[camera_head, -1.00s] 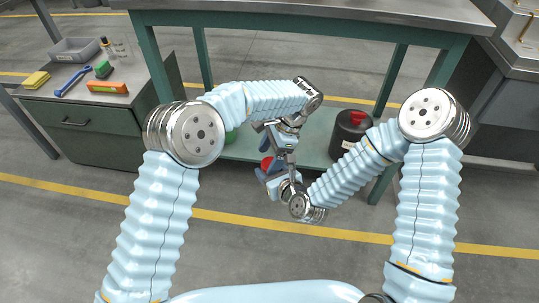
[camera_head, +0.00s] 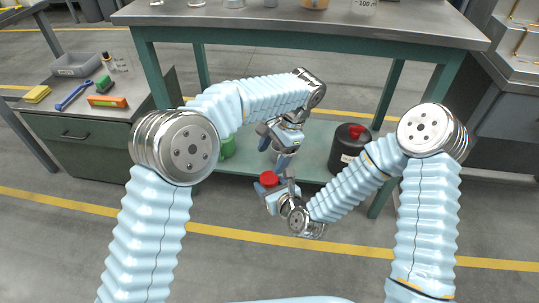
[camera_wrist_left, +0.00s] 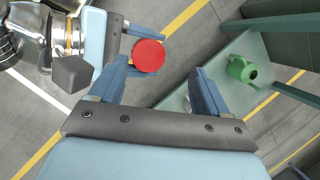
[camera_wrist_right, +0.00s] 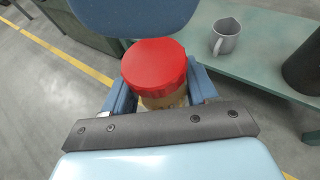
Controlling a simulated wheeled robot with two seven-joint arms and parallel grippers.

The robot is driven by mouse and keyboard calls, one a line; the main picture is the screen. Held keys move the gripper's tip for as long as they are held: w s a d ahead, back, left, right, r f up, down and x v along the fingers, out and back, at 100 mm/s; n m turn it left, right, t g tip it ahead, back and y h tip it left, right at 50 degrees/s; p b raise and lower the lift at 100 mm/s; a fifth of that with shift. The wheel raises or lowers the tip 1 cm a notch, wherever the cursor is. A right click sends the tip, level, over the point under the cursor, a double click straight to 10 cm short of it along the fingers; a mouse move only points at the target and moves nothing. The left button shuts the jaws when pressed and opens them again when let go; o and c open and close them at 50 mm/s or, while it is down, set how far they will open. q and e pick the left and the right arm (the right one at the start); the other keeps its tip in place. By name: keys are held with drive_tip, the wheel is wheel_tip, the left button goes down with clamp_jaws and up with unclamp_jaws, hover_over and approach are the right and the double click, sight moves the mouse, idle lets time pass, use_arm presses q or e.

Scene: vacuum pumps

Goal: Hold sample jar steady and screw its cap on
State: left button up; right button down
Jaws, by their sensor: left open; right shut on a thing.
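The sample jar (camera_wrist_right: 165,100), yellowish and mostly hidden, stands between the fingers of my right gripper (camera_wrist_right: 158,98), which is shut on it. The red cap (camera_wrist_right: 155,62) sits on top of the jar; I cannot tell how tightly. The cap also shows in the head view (camera_head: 268,178) and in the left wrist view (camera_wrist_left: 148,56). My left gripper (camera_head: 277,147) is open and empty, just above the cap and apart from it in the head view. In the left wrist view the cap lies near the left finger, beyond the fingertips.
A side cabinet (camera_head: 70,120) carries several small tools. The floor around the grippers is clear.

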sight(269, 177)
use_arm(q)
drive_tip(key=n, duration=0.1)
drive_tip(key=r+n, duration=0.1)
drive_tip(key=n, duration=0.1)
drive_tip(key=shift+s+d+h, duration=0.1)
drive_tip(key=shift+d+h, duration=0.1)
drive_tip(key=shift+h, duration=0.1)
drive_tip(key=n, duration=0.3)
drive_tip(key=shift+s, duration=0.25)
drive_tip(key=n, duration=0.1)
drive_tip(key=n+h, duration=0.1)
drive_tip(key=n, duration=0.1)
drive_tip(key=shift+s+a+n, duration=0.1)
drive_tip(key=shift+s+n, duration=0.1)
drive_tip(key=shift+n, duration=0.1)
drive_tip(key=n, duration=0.3)
drive_tip(key=n+h, duration=0.1)
drive_tip(key=n, duration=0.1)
drive_tip(key=shift+a+r, duration=0.1)
drive_tip(key=shift+a, duration=0.2)
drive_tip(key=n, duration=0.3)
drive_tip(key=n+h, duration=0.1)
drive_tip(key=shift+w+a+r, duration=0.1)
drive_tip(key=shift+a+r, duration=0.1)
drive_tip(key=shift+a, duration=0.05)
drive_tip(key=shift+f, duration=4.05)
